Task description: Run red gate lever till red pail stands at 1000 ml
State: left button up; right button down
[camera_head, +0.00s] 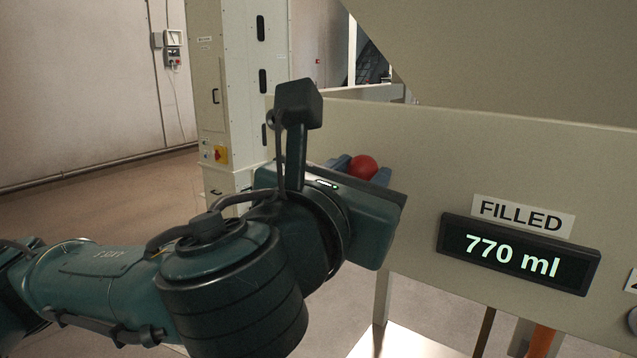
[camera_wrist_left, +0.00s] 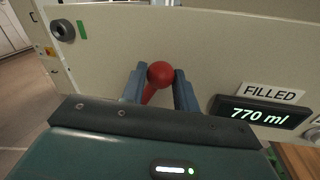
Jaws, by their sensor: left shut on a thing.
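The red gate lever shows as a red ball knob (camera_head: 363,167) in front of the beige panel; in the left wrist view its knob (camera_wrist_left: 161,74) and a short red stem are visible. My left gripper (camera_head: 361,172) is shut on the lever, with a blue-grey finger on each side of it (camera_wrist_left: 160,88). A black display (camera_head: 517,254) under a FILLED label reads 770 ml, and the left wrist view shows the same reading (camera_wrist_left: 262,115). The red pail is not in view. My right gripper is not in view.
The beige panel (camera_head: 455,150) fills the right side, close to my left gripper. A tall beige cabinet (camera_head: 232,70) with a red-yellow switch stands behind my left arm. Open floor (camera_head: 100,205) lies to the left. The left wrist view shows a dark round knob (camera_wrist_left: 63,30) beside a green strip.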

pick_arm(q)
jog(key=w+a, duration=0.1)
jog(key=w+a+r+p, duration=0.1)
jog(key=a, duration=0.1)
jog(key=w+a, duration=0.1)
jog(key=shift+w+a+r+p, duration=0.1)
jog(key=shift+a+r+p, duration=0.1)
jog(key=shift+a+p, duration=0.1)
jog(key=shift+w+r, duration=0.1)
jog(key=shift+r, duration=0.1)
dwell(0.6)
jog(key=shift+d, duration=0.1)
jog(key=shift+s+d+f, duration=0.15)
jog(key=shift+s+d, duration=0.3)
jog(key=shift+d, duration=0.05)
jog(key=shift+s+d+f, duration=0.1)
jog(key=shift+s+d, duration=0.3)
jog(key=shift+d, duration=0.1)
jog(key=shift+d+f, duration=0.1)
jog(key=shift+s+f, duration=0.1)
jog(key=shift+f, duration=0.1)
dwell(2.5)
